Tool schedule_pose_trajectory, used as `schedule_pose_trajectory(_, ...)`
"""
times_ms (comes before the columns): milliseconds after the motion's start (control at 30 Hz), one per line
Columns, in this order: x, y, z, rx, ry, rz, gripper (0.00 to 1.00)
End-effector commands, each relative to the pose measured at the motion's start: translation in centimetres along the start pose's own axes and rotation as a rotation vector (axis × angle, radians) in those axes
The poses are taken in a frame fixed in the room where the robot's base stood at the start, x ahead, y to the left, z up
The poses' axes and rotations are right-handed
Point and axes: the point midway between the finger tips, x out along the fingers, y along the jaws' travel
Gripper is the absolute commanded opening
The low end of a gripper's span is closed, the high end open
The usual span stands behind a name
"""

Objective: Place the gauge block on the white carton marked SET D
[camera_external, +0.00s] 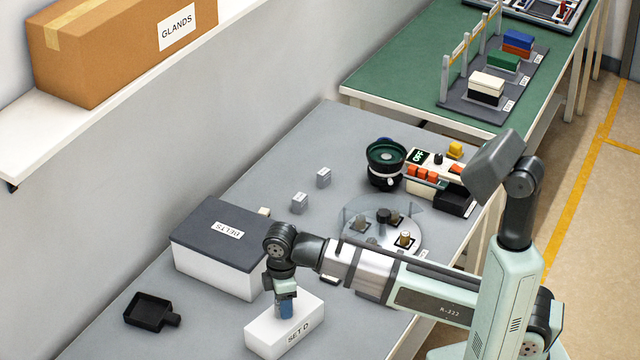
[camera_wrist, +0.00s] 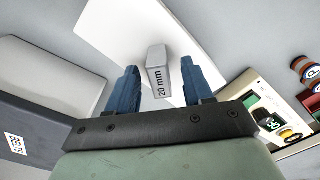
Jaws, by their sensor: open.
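The gauge block (camera_wrist: 158,70), a small grey block marked 20 mm, shows in the wrist view against the white top of the carton. It appears to stand on that top, between my two blue fingers with a gap on each side. The white carton marked SET D (camera_external: 262,338) is at the bottom of the external view; its top also shows in the wrist view (camera_wrist: 112,32). My gripper (camera_external: 286,309) points down over the carton, fingers low at its top, open. The fingers hide the block in the external view. The gripper also shows in the wrist view (camera_wrist: 160,88).
A white box with a dark lid marked BELTS (camera_external: 205,262) stands close behind the carton, to the left. A black scoop-like tray (camera_external: 150,312) lies at left. Two small grey blocks (camera_external: 300,202) (camera_external: 323,178) stand farther back. A bowl feeder (camera_external: 385,165) and a round turntable (camera_external: 365,240) are to the right.

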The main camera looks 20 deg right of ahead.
Motion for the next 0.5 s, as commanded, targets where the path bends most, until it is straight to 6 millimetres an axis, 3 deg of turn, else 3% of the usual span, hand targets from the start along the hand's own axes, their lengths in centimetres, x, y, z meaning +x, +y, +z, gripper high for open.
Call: schedule_pose_trajectory(500,-7.2,0.1,-0.1,0.000,0.002,0.001,0.51)
